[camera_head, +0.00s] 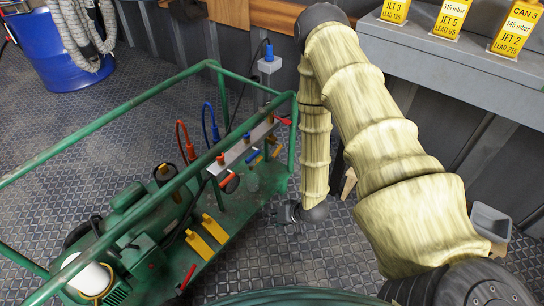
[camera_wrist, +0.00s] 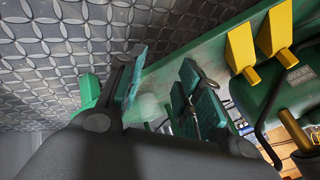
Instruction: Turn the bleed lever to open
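I cannot tell for sure which part is the bleed lever. On the green cart (camera_head: 135,115) I see a red-handled lever (camera_head: 189,277) near the front, and red, orange and blue handles along a grey manifold (camera_head: 240,147). My gripper (camera_head: 288,213) hangs low, just right of the cart's deck, apart from these handles. In the wrist view my gripper (camera_wrist: 163,88) has its two teal-padded fingers spread, with nothing between them. A yellow cylindrical part (camera_wrist: 295,130) shows at the right edge there, beside a small label plate too blurred to read.
Two yellow wedge plates (camera_head: 215,228) stand on the cart deck. Green rails frame the cart. A blue drum (camera_head: 60,50) stands at the back left. A grey shelf (camera_head: 450,60) with yellow signs is at the right. The patterned floor (camera_head: 100,155) is open left of the cart.

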